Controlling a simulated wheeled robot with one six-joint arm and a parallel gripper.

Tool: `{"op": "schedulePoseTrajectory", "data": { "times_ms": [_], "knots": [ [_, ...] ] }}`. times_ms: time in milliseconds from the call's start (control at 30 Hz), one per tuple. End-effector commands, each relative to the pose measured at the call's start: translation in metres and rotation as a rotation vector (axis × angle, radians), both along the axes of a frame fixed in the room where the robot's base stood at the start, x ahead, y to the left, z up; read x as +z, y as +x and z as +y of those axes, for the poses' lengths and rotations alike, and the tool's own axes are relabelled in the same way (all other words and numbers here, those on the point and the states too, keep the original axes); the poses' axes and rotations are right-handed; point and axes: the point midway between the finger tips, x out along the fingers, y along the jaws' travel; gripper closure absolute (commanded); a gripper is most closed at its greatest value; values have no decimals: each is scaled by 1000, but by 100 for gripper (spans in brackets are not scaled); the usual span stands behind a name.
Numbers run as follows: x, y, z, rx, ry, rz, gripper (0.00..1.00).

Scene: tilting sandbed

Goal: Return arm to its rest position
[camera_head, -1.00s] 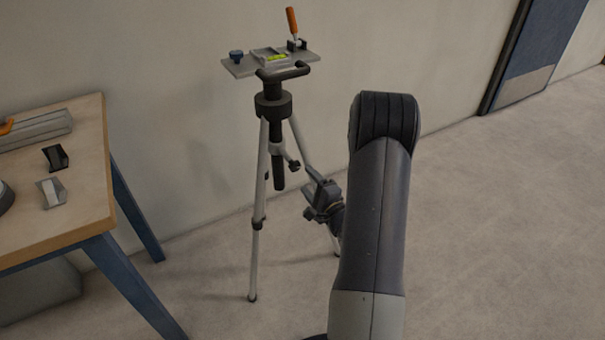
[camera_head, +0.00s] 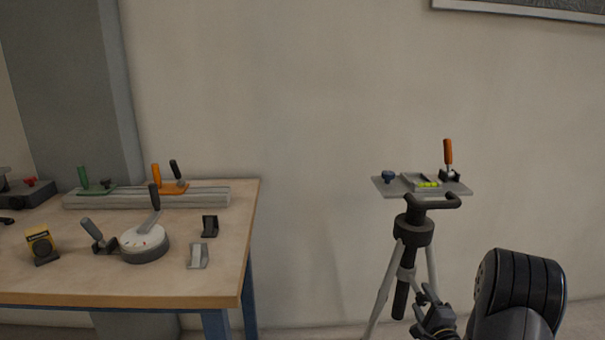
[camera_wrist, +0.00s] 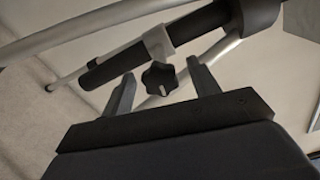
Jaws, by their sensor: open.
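My arm shows at the lower right of the head view, its dark rounded joint nearest the camera. My gripper (camera_head: 432,312) is beside the lower part of the tripod (camera_head: 414,232), below its head. In the wrist view my gripper (camera_wrist: 160,72) has its two fingers spread, with nothing held between them. The tripod's dark centre column (camera_wrist: 125,62) and black knob (camera_wrist: 159,78) show past the fingertips. I cannot tell how far they are from the fingers. A plate (camera_head: 460,188) with an orange-handled clamp (camera_head: 448,155) and a yellow-green level sits on top of the tripod.
A wooden table (camera_head: 130,285) stands at the left. It bears a rail (camera_head: 210,198), a round white dial base (camera_head: 146,246), a yellow device (camera_head: 41,245) and small blocks. A plain wall is behind. The gap between table and tripod looks clear.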

Motion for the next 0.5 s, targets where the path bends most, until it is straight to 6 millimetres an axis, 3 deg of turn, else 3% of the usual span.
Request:
{"op": "schedulePoseTrajectory", "data": {
  "times_ms": [200, 500],
  "knots": [
    [0, 27, 2, 1, 0, -1, 43],
    [0, 25, 1, 0, -41, 0, 43]
  ]
}}
